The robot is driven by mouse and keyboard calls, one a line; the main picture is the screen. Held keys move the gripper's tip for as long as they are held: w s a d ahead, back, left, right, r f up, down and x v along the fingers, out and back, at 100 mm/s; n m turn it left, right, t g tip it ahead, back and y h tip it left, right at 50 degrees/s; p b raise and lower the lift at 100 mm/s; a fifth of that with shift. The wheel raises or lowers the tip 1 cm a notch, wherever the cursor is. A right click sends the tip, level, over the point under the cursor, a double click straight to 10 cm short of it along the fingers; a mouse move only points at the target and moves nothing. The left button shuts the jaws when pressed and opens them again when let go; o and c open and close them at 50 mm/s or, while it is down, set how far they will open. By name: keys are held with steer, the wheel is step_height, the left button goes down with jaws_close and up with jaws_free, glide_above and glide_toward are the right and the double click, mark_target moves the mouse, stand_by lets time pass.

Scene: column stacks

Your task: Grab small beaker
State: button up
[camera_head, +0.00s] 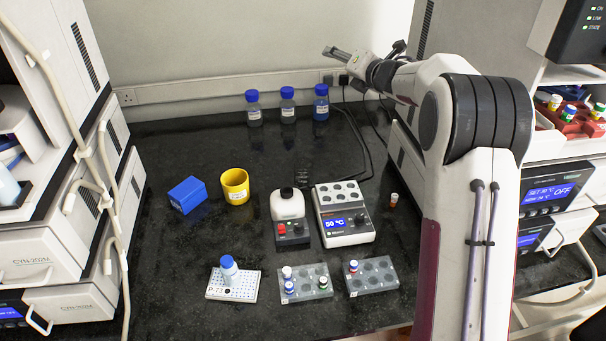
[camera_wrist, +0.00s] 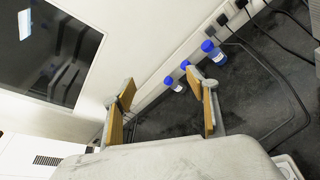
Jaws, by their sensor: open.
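A small yellow cup-like vessel (camera_head: 235,187) with a white label stands upright on the black bench, left of centre. It is the only thing I see that resembles a beaker; I cannot tell for sure that it is the small beaker. The yellow vessel does not show in the wrist view.
A blue box (camera_head: 187,195) stands left of the yellow vessel. Blue-capped bottles (camera_head: 288,106) stand at the back. The bench between the bottles and yellow vessel is clear.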

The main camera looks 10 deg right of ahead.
step_height(320, 180, down, 8)
steer(key=w+a+n+g+y, duration=0.1)
steer(key=w+n+y, duration=0.2)
steer(key=n, duration=0.2)
steer(key=n+g+y, duration=0.5)
steer(key=n+g, duration=0.2)
steer(key=n, duration=0.5)
glide_toward(304, 165)
steer(key=shift+s+a+r, duration=0.25)
steer(key=shift+s+a, duration=0.3)
steer(key=shift+s+a+r, duration=0.3)
steer(key=shift+s+a, duration=0.25)
steer(key=shift+a, duration=0.05)
steer(key=shift+w+a+f+t, duration=0.15)
steer(key=shift+w+a+f, duration=0.15)
steer(key=shift+a, duration=0.2)
steer(key=shift+w+a+f+t, duration=0.2)
steer(key=shift+w+a, duration=0.2)
steer(key=shift+a, duration=0.15)
steer(key=shift+x, duration=2.55)
